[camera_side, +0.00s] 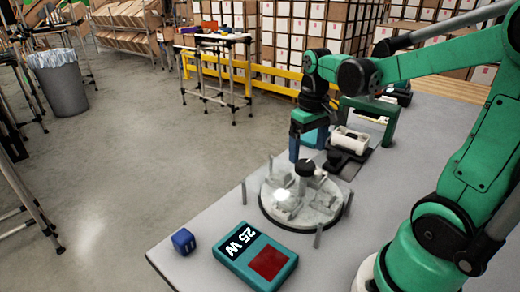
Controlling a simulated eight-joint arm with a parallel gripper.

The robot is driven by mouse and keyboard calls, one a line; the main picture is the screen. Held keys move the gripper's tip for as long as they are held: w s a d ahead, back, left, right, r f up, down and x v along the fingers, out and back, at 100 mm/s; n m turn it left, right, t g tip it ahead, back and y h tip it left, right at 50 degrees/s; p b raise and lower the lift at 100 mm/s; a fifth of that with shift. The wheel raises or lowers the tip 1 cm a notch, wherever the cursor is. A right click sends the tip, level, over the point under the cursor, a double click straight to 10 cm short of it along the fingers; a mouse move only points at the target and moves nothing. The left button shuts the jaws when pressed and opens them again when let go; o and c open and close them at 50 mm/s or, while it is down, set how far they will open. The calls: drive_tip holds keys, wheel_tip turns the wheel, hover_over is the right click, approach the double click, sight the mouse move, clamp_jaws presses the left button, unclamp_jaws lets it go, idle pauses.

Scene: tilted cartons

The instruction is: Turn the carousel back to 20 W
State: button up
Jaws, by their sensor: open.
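The carousel (283,212) is a round, clear-covered disc on a dark base with pale pieces inside and a black knob (305,167) on top. It stands on the grey table, with thin posts around it. A teal box (255,256) in front of it shows "25 W" in white on black beside a dark red square. My gripper (305,150) is open above and behind the carousel, its fingers pointing down close to the knob. I cannot tell whether the fingers touch the knob.
A white cylindrical part (350,140) sits in a dark holder behind the carousel, beside a green frame (374,112).

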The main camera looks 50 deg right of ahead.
sight(306, 164)
drive_tip(key=shift+f, duration=1.8)
clamp_jaws()
